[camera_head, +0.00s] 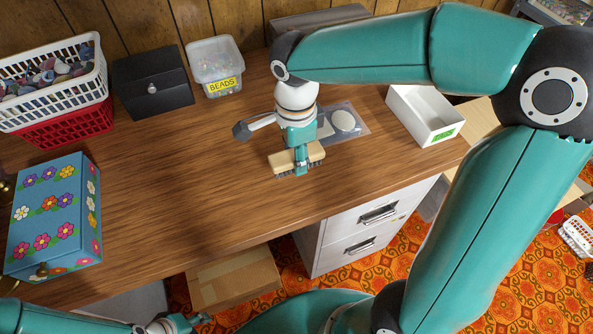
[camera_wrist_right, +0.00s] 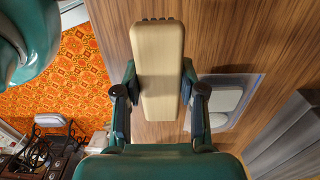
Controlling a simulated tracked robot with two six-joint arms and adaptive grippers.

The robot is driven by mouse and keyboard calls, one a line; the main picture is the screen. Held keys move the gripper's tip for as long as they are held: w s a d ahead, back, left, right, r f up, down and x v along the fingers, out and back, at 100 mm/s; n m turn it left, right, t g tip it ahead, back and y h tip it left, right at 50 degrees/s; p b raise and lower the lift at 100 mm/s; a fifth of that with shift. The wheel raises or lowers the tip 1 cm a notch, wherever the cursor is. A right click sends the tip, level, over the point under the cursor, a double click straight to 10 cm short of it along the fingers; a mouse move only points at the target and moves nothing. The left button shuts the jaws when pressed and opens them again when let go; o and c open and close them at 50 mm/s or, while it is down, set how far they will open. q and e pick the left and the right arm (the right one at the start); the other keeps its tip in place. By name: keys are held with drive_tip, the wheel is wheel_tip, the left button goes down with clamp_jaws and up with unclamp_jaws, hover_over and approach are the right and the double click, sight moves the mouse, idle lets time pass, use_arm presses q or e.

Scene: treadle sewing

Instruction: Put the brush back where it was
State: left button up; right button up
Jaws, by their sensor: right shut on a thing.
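The brush (camera_head: 313,154) has a pale wooden block with dark bristles pointing down. My right gripper (camera_head: 301,155) is shut on it from above, across the middle of the block. In the right wrist view the block (camera_wrist_right: 158,40) lies lengthwise between the two fingers (camera_wrist_right: 159,85). The brush is over the desk top, right of its middle; I cannot tell whether the bristles touch the wood. My left gripper (camera_head: 180,325) is low at the bottom edge of the head view, in front of the desk, partly cut off; its jaws are unclear.
A flat clear packet (camera_head: 343,122) lies just behind the brush. A white open box (camera_head: 425,115) stands to the right. A beads tub (camera_head: 215,66), black box (camera_head: 152,82), baskets (camera_head: 52,85) and flowered box (camera_head: 52,215) stand left. The desk's middle (camera_head: 190,165) is bare.

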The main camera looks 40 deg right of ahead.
sight(296, 181)
drive_tip(key=shift+f+b, duration=0.4)
drive_tip(key=shift+f, duration=2.35)
drive_tip(key=shift+f, duration=0.1)
drive_tip(key=o, duration=1.2)
wheel_tip(296, 181, up, 12)
drive_tip(key=shift+s+r+p, duration=0.1)
drive_tip(key=shift+r+p, duration=0.05)
drive_tip(key=shift+p, duration=0.9)
